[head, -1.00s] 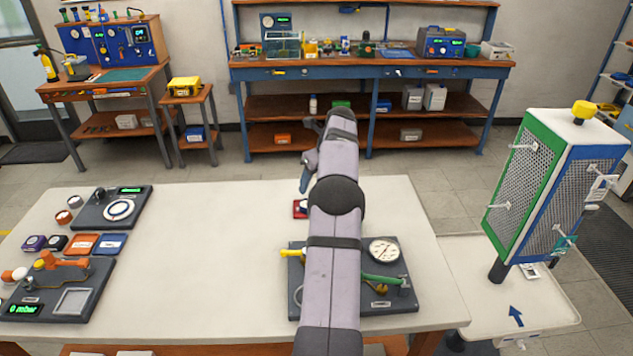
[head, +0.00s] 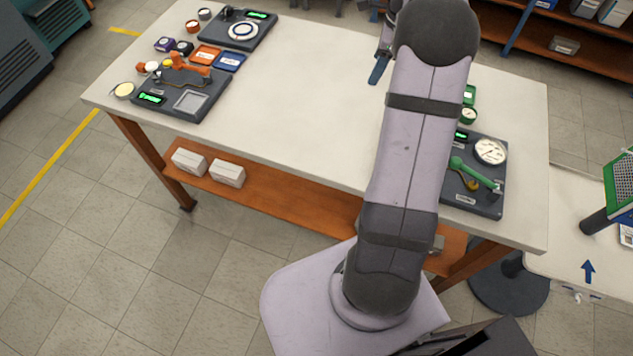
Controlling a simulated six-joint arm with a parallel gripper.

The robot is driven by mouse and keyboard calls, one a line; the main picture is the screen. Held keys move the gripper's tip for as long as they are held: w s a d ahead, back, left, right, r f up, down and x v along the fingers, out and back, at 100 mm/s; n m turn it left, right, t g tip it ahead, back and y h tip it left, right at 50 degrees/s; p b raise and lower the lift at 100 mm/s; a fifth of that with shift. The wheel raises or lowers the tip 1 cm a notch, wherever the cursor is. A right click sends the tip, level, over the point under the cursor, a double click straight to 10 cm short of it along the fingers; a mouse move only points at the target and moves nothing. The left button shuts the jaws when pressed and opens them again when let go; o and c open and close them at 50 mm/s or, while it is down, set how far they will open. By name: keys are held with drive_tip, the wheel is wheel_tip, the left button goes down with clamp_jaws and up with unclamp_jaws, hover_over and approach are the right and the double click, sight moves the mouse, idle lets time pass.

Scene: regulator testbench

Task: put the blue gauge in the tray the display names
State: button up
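In the head view, a small dark navy or black gauge-like piece (head: 185,47) stands at the back left of the table, beside a purple one (head: 164,44). I cannot tell whether either is the blue gauge. An orange tray (head: 205,55) and a blue tray (head: 229,61) lie side by side to their right. Green-lit displays show on the left fixture (head: 151,98), the back fixture (head: 258,14) and the right fixture (head: 461,135); their text is too small to read. My gripper (head: 378,70) is partly hidden by my arm, above the table, right of the trays.
A pale round piece (head: 124,90) lies near the table's left edge. A dial (head: 490,150) and a green lever (head: 473,172) sit on the right fixture. Green pieces (head: 468,115) stand behind it. The middle of the white table (head: 290,110) is clear.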

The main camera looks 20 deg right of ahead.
drive_tip(key=s+a+f+n, duration=0.1)
drive_tip(key=s+a+n, duration=0.25)
drive_tip(key=a, duration=0.25)
drive_tip(key=s+a+n+g, duration=0.1)
drive_tip(key=s+a+n, duration=0.1)
drive_tip(key=a+n, duration=0.35)
drive_tip(key=s+a+f+n, duration=0.1)
drive_tip(key=s+a+n, duration=0.25)
drive_tip(key=a, duration=0.35)
drive_tip(key=s+a+f+n+g, duration=0.1)
drive_tip(key=s+a+f+n, duration=0.1)
drive_tip(key=s+a+n, duration=0.2)
drive_tip(key=s+a+f+n, duration=0.2)
drive_tip(key=s+a+n, duration=0.3)
drive_tip(key=s+n, duration=0.4)
drive_tip(key=shift+s+a+g, duration=0.15)
drive_tip(key=shift+s+g, duration=0.25)
drive_tip(key=shift+s, duration=0.7)
drive_tip(key=shift+f, duration=0.1)
